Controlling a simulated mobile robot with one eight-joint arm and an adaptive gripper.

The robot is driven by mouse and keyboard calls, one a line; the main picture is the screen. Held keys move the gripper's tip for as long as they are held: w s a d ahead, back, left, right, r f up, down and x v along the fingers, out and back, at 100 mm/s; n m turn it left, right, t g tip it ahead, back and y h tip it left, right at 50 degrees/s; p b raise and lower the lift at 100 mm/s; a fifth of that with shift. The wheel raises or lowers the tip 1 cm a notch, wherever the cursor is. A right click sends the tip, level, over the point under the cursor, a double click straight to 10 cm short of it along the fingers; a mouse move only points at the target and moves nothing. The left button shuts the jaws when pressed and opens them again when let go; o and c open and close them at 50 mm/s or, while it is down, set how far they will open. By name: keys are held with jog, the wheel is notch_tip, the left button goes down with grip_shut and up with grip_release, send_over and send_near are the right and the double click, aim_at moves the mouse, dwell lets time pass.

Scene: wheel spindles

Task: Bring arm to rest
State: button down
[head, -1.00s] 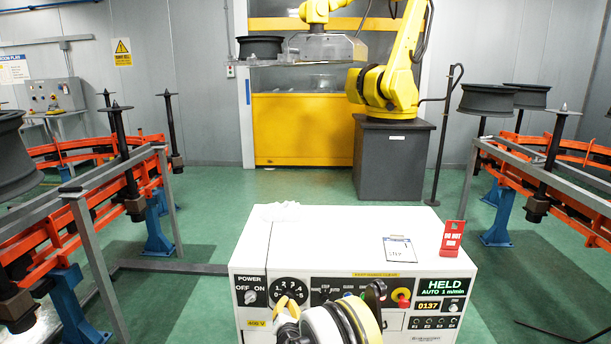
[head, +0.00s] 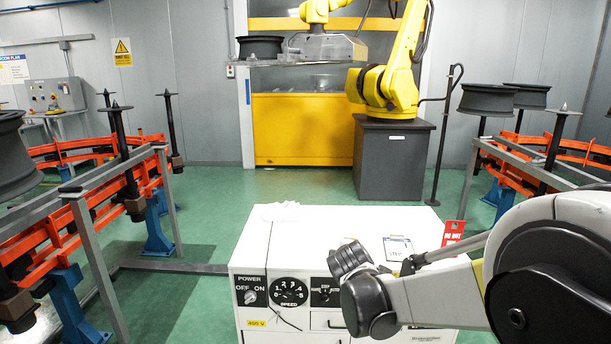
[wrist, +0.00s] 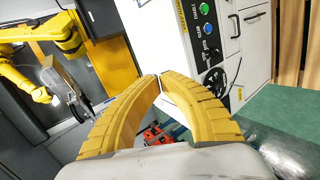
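My gripper (wrist: 159,78) shows in the wrist view as two ridged yellow fingers. They curve inward and their tips meet, with nothing visible held between them. In the head view, my grey and black arm reaches in from the right, across the front of the white control cabinet (head: 300,222); I cannot make out the fingers there. The cabinet also shows in the wrist view (wrist: 160,28), tilted, with a green button (wrist: 204,9), a blue button and a dial beyond the fingers. My arm hides the right part of its panel in the head view.
Orange rails with spindles (head: 118,130) and dark wheels stand on both sides. A yellow robot (head: 388,85) stands behind. Green floor lies open between.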

jog(key=s+d+r+m+g, duration=0.1)
jog(key=s+d+r+m, duration=0.2)
jog(key=s, duration=0.6)
jog(key=s+d+m+g, duration=0.1)
jog(key=s+d+m, duration=0.1)
jog(key=s+m, duration=0.45)
jog(key=s+d+r+m+g, duration=0.1)
jog(key=s+d+r+m, duration=0.15)
jog(key=s, duration=0.85)
jog(key=s+f+m+g+y, duration=0.1)
jog(key=s+f+m, duration=0.2)
jog(key=s, duration=0.6)
jog(key=shift+s+f+m+g+y, duration=0.3)
jog(key=shift+s+f, duration=0.05)
jog(key=shift+f, duration=0.3)
